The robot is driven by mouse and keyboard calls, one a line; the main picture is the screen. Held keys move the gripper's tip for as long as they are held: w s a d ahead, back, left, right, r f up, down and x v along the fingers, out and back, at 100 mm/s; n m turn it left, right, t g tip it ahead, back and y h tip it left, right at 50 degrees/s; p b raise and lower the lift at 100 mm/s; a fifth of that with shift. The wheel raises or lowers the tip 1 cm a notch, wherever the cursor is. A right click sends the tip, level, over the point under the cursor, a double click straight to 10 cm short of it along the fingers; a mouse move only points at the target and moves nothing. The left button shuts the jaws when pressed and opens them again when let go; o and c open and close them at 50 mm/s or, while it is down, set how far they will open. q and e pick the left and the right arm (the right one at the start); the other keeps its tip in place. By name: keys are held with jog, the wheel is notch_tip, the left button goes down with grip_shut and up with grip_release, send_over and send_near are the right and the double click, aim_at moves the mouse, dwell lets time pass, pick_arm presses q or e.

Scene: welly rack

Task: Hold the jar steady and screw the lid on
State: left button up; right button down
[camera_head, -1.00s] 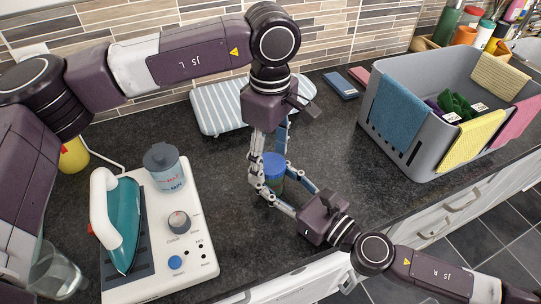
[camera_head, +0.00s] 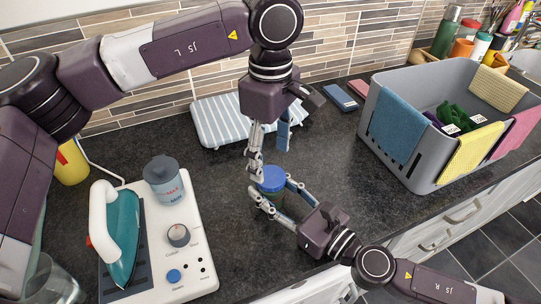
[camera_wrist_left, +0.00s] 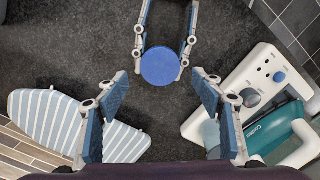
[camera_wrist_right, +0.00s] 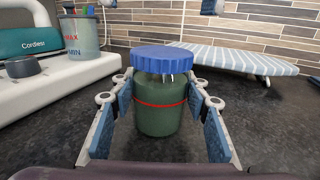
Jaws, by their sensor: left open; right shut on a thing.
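A dark green jar (camera_wrist_right: 160,115) with a red line round it stands upright on the dark worktop. The lid shows in the head view (camera_head: 271,179) and the left wrist view (camera_wrist_left: 160,66). My right gripper (camera_head: 270,190) is shut on the jar, a finger on each side below the lid. My left gripper (camera_head: 268,158) points down above the lid, open and empty, its fingers apart from it.
A striped board (camera_head: 225,122) lies behind. A grey crate with cloths (camera_head: 425,180) stands right. The worktop between jar and crate is clear.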

aim_at(270, 176)
pick_arm(q)
jog(key=n, duration=0.2)
jog(key=r+n, duration=0.1)
jog(key=n, duration=0.2)
jog(key=shift+d, duration=0.1)
jog(key=n, duration=0.1)
jog(key=r+n, duration=0.1)
jog(key=n, duration=0.1)
jog(key=shift+n, duration=0.3)
jog(key=n, duration=0.3)
jog(key=r+n, duration=0.1)
jog(key=n, duration=0.2)
jog(key=shift+r+n, duration=0.2)
jog(key=shift+n, duration=0.1)
jog(key=shift+f, duration=0.1)
jog(key=shift+f, duration=3.9)
jog(key=shift+c, duration=0.6)
